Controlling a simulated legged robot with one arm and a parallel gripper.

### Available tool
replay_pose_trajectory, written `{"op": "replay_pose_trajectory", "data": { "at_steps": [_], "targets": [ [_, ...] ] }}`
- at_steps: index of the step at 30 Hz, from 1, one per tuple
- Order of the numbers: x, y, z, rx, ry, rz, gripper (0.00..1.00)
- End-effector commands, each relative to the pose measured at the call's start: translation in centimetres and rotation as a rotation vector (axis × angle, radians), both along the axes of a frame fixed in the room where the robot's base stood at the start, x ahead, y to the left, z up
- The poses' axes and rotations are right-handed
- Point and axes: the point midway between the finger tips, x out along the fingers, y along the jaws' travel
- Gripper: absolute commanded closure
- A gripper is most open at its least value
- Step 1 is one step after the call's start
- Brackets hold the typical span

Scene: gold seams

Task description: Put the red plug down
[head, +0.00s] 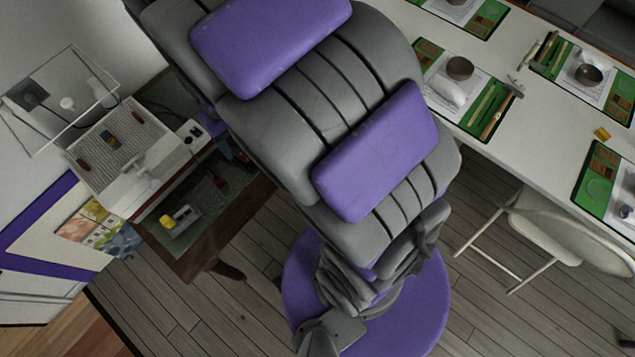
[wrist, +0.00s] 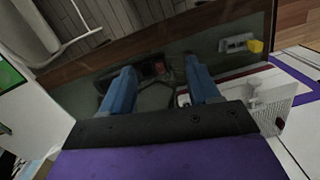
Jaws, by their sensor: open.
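The red plug (wrist: 160,68) appears as a small red piece on the dark green table top in the wrist view, beyond and between my fingertips. In the head view a small red piece, likely the same plug (head: 221,181), lies on the table right of the white machine. My gripper (wrist: 160,70) has two blue fingers spread wide apart, with nothing held between them. A dark cable (wrist: 155,95) curves across the table between the fingers. In the head view my arm hides most of my gripper.
A white machine (head: 128,150) with a raised clear lid stands on the table (head: 215,225). A grey box with a yellow part (head: 180,215) sits near the table's front edge. A long white table (head: 545,110) with green mats and a folding chair (head: 540,225) stand at right.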

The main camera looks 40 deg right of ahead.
Motion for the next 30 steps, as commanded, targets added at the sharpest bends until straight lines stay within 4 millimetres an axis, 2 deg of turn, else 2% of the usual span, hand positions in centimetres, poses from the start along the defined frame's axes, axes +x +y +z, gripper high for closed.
{"op": "replay_pose_trajectory", "data": {
  "at_steps": [1,3,9,12,18,23,30],
  "targets": [
    [-1.5,-0.6,1.4,0.001,-0.001,-0.014,0.39],
    [-3.7,-1.4,2.8,0.004,0.007,-0.031,0.39],
    [-10.5,-3.3,5.8,0.007,0.036,-0.072,0.39],
    [-14.0,-4.0,6.8,0.008,0.057,-0.085,0.39],
    [-19.3,-5.0,7.7,0.000,0.079,-0.098,0.39],
    [-21.1,-5.3,7.8,-0.007,0.086,-0.102,0.39],
    [-21.4,-5.3,7.8,-0.008,0.089,-0.103,0.39]
  ]
}}
